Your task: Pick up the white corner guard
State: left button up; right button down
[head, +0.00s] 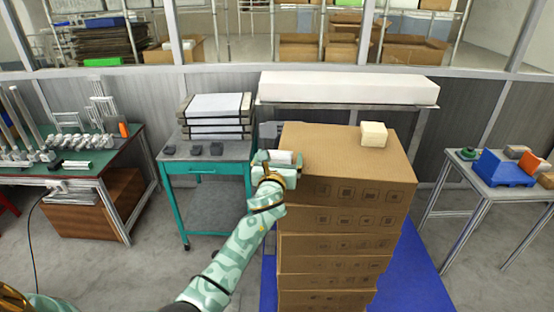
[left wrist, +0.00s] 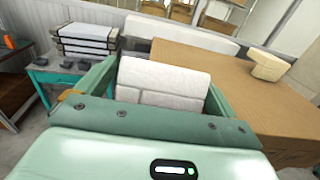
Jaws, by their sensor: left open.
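The white corner guard (head: 284,157) is a small white piece at the near left corner of the top cardboard box (head: 325,150). In the left wrist view the white piece (left wrist: 163,82) shows pale, with grooves across its face, between my two green fingers. My left gripper (head: 277,163) is open around it, one finger on each side. I cannot tell whether the fingers touch it. Its lower part is hidden behind the gripper's palm. My right gripper is not in view.
A cream block (head: 374,134) sits toward the back right of the box top. A long white block (head: 348,88) lies on a shelf behind. A teal table (head: 208,150) with stacked trays stands left, and a table with a blue bin (head: 502,168) stands right. The box top's middle is clear.

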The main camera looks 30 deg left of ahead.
pick_arm(q)
jog(key=c, duration=1.1)
jog(key=shift+r, duration=0.1)
jog(key=shift+c, duration=0.2)
